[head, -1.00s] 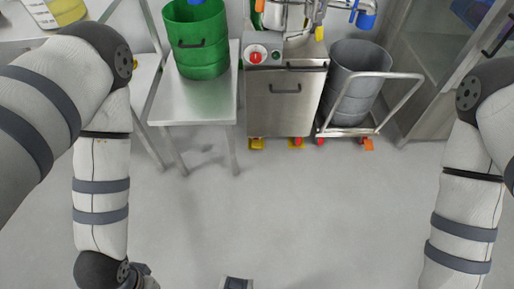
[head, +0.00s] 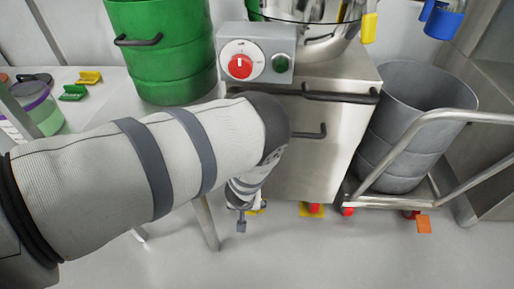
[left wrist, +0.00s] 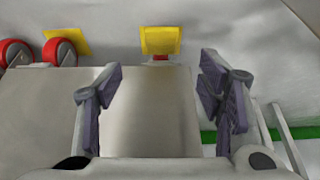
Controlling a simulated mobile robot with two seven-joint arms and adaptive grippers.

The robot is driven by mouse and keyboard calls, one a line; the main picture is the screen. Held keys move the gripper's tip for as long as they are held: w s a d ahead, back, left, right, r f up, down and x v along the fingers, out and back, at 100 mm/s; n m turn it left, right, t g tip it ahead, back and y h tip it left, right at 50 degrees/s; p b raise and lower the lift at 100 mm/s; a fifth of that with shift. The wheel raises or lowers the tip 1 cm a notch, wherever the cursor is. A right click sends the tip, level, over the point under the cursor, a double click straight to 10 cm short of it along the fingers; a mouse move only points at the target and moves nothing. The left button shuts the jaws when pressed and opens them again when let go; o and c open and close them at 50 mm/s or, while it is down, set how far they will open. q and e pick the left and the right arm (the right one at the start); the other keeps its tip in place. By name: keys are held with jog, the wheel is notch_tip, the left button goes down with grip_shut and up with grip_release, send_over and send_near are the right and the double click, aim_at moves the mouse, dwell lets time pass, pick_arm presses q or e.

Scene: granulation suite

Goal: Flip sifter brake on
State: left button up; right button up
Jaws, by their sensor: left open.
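The steel wheeled machine (head: 310,165), taken as the sifter, stands in the middle of the head view, with a control box on top. At its foot are a yellow brake tab (head: 313,210) over a red wheel and another yellow tab (head: 255,209), mostly hidden by my arm. My left gripper (head: 241,222) hangs low before the machine's left front corner. In the left wrist view my left gripper (left wrist: 163,85) is open and empty, with a yellow tab (left wrist: 160,40) ahead between its fingers, apart from them. Whether the tabs are up or down is unclear. My right gripper is out of view.
The control box has a red knob (head: 240,66). A green drum (head: 165,50) stands on a table at left. A grey bin (head: 415,115) sits on a trolley (head: 480,117) at right, with an orange tab (head: 424,224) low down. The front floor is clear.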

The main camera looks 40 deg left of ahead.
aim_at(249, 212)
pick_arm(q)
jog(key=b+x, duration=0.1)
jog(key=x, duration=0.2)
jog(key=b+x, duration=0.2)
jog(key=x, duration=0.1)
jog(key=s+b+x, duration=0.1)
jog(key=b+x, duration=0.1)
jog(key=x, duration=0.2)
jog(key=shift+f, duration=0.15)
jog(key=shift+w+f, duration=0.25)
jog(key=shift+w, duration=0.05)
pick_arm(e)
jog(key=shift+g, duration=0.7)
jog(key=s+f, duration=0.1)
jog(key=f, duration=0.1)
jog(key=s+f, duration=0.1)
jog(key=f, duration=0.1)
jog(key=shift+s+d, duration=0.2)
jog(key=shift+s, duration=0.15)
pick_arm(q)
jog(key=c, duration=1.1)
